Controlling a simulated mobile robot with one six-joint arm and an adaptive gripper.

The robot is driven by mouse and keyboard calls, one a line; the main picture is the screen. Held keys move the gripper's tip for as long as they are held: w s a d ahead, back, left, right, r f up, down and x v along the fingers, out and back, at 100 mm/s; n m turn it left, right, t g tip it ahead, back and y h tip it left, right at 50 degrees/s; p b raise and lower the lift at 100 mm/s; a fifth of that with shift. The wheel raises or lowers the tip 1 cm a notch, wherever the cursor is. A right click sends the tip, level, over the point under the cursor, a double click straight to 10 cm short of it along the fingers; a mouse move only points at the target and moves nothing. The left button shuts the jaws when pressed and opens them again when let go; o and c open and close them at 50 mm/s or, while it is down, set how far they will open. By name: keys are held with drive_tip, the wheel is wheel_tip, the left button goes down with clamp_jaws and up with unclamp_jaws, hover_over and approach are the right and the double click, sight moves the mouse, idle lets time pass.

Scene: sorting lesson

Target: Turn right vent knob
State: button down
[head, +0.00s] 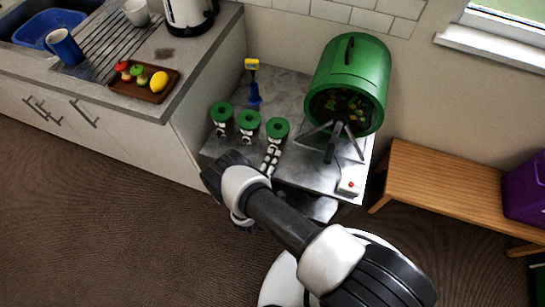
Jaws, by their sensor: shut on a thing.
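Three green round caps with holes in their tops stand in a row on the grey bench: a left one (221,110), a middle one (248,120) and a right one (277,127). Black-and-white parts show below each. Below the right one a longer run of white pieces (270,160) reaches toward my wrist. A large green drum (350,75) lies on a metal stand behind them. I cannot tell which part is the right vent knob. My arm's dark wrist is near the bench's front edge.
A blue-and-yellow tool (253,85) stands behind the caps. A white box with a red button (350,187) sits at the bench's right corner. A counter with a brown tray (143,93) is on the left. A wooden bench (440,185) with a purple box (525,190) is on the right.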

drive_tip(key=c, duration=1.7)
unclamp_jaws()
drive_tip(key=v, duration=1.2)
drive_tip(key=shift+r, duration=0.1)
